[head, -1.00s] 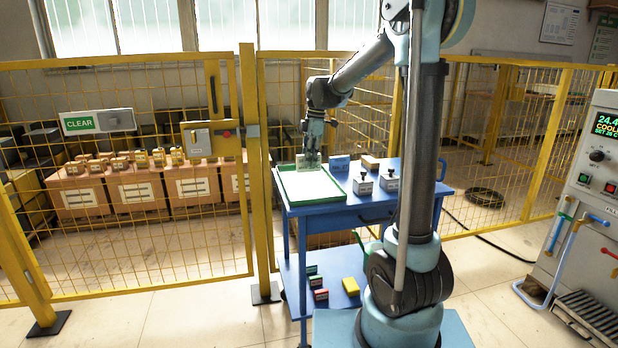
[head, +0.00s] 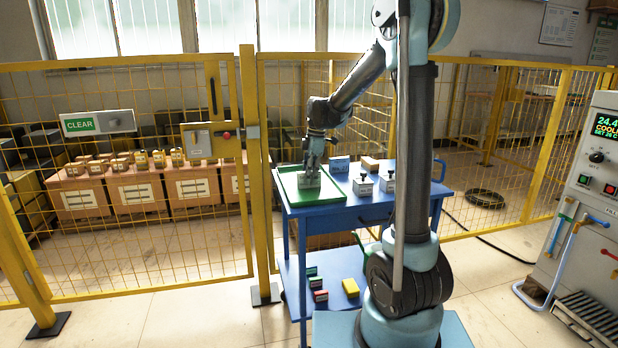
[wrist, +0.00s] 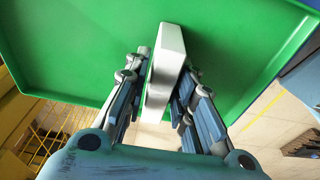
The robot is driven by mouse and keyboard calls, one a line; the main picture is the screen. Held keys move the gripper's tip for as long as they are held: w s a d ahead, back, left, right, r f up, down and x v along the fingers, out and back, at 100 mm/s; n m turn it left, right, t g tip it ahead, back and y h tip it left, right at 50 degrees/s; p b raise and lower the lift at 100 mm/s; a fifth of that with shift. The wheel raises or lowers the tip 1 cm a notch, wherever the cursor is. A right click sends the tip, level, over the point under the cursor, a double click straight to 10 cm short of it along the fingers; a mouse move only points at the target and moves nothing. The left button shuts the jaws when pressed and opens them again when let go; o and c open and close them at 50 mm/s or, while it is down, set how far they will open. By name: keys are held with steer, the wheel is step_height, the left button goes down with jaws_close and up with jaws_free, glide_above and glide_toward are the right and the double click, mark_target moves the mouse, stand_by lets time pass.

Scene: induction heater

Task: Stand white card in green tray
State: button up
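The white card (head: 308,181) is upright between the fingers of my gripper (head: 312,165), over the green tray (head: 347,203) on the blue cart. In the wrist view my gripper (wrist: 166,85) is shut on the card (wrist: 170,42), with a finger against each broad face. The green tray (wrist: 75,50) spreads behind the card in that view, and its near rim runs behind the fingers. I cannot tell whether the card's lower edge touches the tray floor.
Two grey blocks with dark knobs (head: 362,187) stand right of the tray. A blue block (head: 340,164) and a brown block (head: 369,164) sit behind it. The yellow fence (head: 262,200) stands left of the cart. Several coloured pieces lie on the lower shelf (head: 335,300).

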steer(key=shift+o, duration=0.3)
steer(key=shift+r, duration=0.15)
steer(key=r, duration=0.3)
steer(key=d+r, duration=0.1)
steer(key=r, duration=0.7)
steer(key=shift+w+d, duration=0.2)
steer(key=shift+d, duration=0.1)
steer(key=s+d+f+m+t, duration=0.1)
steer(key=s+d+f+m, duration=0.1)
steer(key=s+d+m, duration=0.45)
steer(key=s+d+f+m+t, duration=0.15)
steer(key=s+d+m, duration=0.25)
steer(key=s+d, duration=0.55)
steer(key=s+d+f+m+h, duration=0.1)
steer(key=s+d+f+m, duration=0.1)
steer(key=s+f+m, duration=0.3)
steer(key=s+d+f+m, duration=0.2)
steer(key=s+f+m, duration=0.3)
steer(key=s+f, duration=0.5)
steer(key=shift+s+d+h, duration=0.15)
steer(key=shift+s+h, duration=0.25)
steer(key=shift+s, duration=1.45)
steer(key=shift+m, duration=0.25)
